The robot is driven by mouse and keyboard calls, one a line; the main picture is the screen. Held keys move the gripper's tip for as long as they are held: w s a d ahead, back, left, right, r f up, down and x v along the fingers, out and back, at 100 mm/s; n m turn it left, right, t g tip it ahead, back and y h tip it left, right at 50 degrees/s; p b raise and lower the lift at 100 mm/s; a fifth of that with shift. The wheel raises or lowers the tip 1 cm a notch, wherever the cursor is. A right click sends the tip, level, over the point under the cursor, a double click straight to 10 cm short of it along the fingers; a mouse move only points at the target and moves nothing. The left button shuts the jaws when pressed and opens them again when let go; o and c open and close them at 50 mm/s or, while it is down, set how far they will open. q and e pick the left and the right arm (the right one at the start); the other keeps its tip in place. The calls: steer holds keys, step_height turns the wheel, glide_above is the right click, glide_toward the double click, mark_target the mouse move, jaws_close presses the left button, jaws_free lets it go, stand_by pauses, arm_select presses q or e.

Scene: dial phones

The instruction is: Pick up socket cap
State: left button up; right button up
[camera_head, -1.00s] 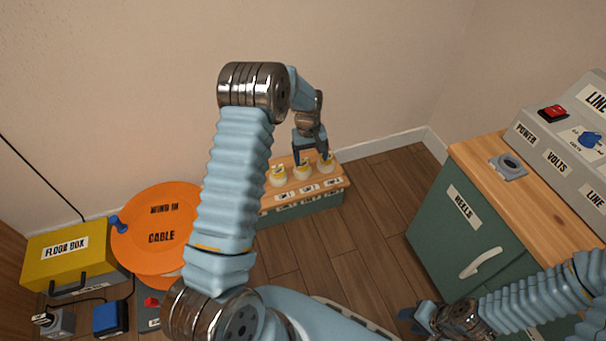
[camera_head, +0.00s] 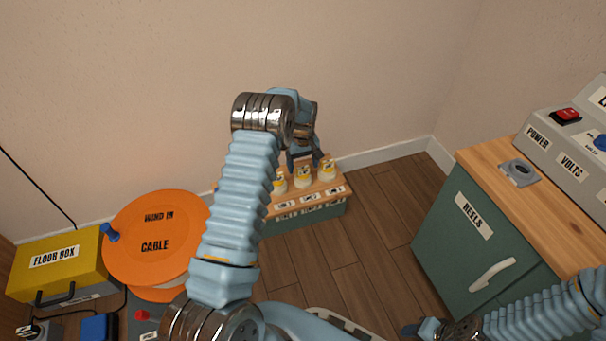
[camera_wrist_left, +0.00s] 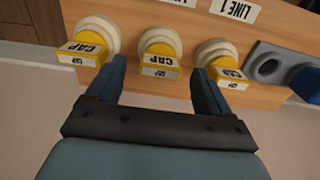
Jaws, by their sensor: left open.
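Three yellow-and-white socket caps stand in a row on a low wooden-topped box (camera_head: 335,188). In the head view they are the left cap (camera_head: 279,183), the middle cap (camera_head: 303,177) and the right cap (camera_head: 327,170). In the left wrist view the middle cap (camera_wrist_left: 159,53) lies ahead, between the lines of my open fingers (camera_wrist_left: 160,85). The left cap in that view (camera_wrist_left: 91,43) and the right one (camera_wrist_left: 218,62) are close to the fingertips. My left gripper (camera_head: 303,163) is behind the caps in the head view, empty. My right gripper (camera_head: 422,328) is low in the head view, its jaws unclear.
An orange cable reel (camera_head: 150,245) and a yellow floor box (camera_head: 60,262) stand at the left. A green cabinet (camera_head: 455,235) with a wooden top stands at the right. A grey socket (camera_wrist_left: 268,66) with a blue part lies beside the caps. Wooden floor is clear between.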

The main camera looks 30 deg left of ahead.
mark_target(303, 173)
arm_select(q)
step_height(303, 173, down, 3)
steer(key=shift+r, duration=0.15)
steer(key=c, duration=1.3)
arm_select(e)
steer(key=shift+f, duration=0.25)
arm_select(q)
steer(key=shift+r, duration=0.15)
